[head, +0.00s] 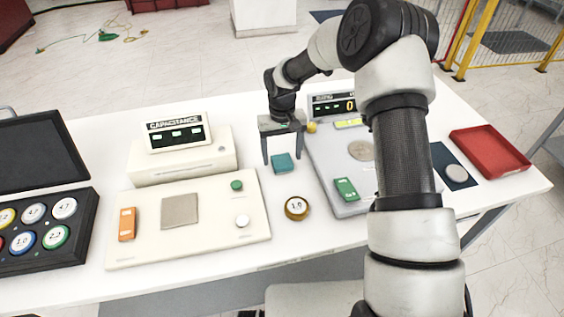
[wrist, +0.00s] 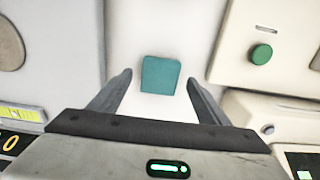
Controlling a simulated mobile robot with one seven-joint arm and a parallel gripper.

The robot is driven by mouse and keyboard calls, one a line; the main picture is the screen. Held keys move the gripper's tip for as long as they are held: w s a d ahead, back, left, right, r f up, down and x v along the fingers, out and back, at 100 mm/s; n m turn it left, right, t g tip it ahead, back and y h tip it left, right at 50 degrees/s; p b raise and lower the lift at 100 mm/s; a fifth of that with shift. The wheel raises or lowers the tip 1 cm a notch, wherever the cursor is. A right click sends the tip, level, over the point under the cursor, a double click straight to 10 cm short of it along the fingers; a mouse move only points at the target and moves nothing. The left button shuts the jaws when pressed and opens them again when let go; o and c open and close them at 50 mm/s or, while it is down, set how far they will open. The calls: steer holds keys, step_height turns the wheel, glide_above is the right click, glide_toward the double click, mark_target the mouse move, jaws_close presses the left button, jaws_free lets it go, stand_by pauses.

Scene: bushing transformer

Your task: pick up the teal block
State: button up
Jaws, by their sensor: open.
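The teal block (head: 282,163) lies flat on the white table between the capacitance meter and the grey scale. In the wrist view the teal block (wrist: 160,75) shows near the picture's middle, in line with the gap between the fingertips. My gripper (head: 283,158) is open and points down around the block's place in the head view. In the wrist view my gripper (wrist: 160,78) has a finger on each side, both apart from the block. Nothing is between the fingers that I can see as held. I cannot tell the height of the fingertips above the table.
The cream capacitance meter (head: 200,221) is to the left and the grey scale (head: 330,190) close to the right. A round brass-coloured weight (head: 297,208) lies in front of the block. A red tray (head: 490,150) is at the far right, a black case (head: 85,230) at the left.

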mark_target(282, 160)
steer(key=shift+f, duration=0.95)
steer(key=shift+c, duration=0.2)
steer(key=c, duration=1.1)
steer(key=shift+r, duration=0.1)
step_height(282, 160, up, 10)
steer(key=shift+f+b, duration=0.1)
steer(key=shift+b, duration=0.25)
